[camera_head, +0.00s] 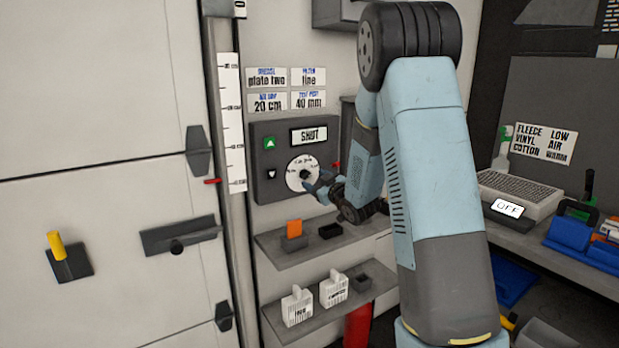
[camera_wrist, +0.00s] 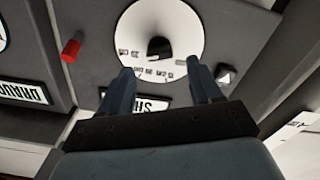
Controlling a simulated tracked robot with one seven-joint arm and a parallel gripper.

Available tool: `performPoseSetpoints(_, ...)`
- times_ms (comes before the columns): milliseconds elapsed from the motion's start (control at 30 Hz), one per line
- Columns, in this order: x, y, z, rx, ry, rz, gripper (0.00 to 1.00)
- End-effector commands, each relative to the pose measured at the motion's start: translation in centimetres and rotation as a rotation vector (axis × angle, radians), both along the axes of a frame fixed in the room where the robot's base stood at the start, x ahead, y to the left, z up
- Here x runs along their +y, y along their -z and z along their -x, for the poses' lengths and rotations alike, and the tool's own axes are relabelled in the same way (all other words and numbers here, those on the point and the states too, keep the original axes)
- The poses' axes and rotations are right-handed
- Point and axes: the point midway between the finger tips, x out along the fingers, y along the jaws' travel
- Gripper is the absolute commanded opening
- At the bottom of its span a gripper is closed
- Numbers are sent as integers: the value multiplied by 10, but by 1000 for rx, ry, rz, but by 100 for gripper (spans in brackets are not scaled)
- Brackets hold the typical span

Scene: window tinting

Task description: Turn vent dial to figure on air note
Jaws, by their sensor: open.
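The vent dial (camera_head: 302,174) is a white disc with small black marks and a black knob at its centre, on a grey wall panel. In the wrist view the dial (camera_wrist: 188,30) is near the top and its knob (camera_wrist: 160,48) lies just beyond my fingertips. My gripper (camera_head: 318,186) is at the dial's lower right; in the wrist view my gripper (camera_wrist: 158,68) has its fingers apart, with nothing between them. I cannot tell if the fingertips touch the disc. A note (camera_head: 268,102) reading "20 cm" hangs above the panel; its blue heading seems to start with "AIR".
The panel has a "SHUT" display (camera_head: 309,135), a green up button (camera_head: 269,143) and a down button (camera_head: 270,174). A red-tipped part (camera_wrist: 72,48) sits beside the dial. Shelves (camera_head: 268,240) with small items are below. A "FLEECE LOW" sign (camera_head: 545,143) is at right.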

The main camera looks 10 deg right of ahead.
Motion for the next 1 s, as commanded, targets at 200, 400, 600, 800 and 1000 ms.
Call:
performPoseSetpoints(200,11,0,-32,-1,-1,1,64)
performPoseSetpoints(400,16,0,-46,0,-1,0,64)
performPoseSetpoints(600,16,0,-50,0,0,0,64)
performPoseSetpoints(800,16,0,-49,0,0,0,59)
performPoseSetpoints(1000,16,0,-49,0,0,0,40)
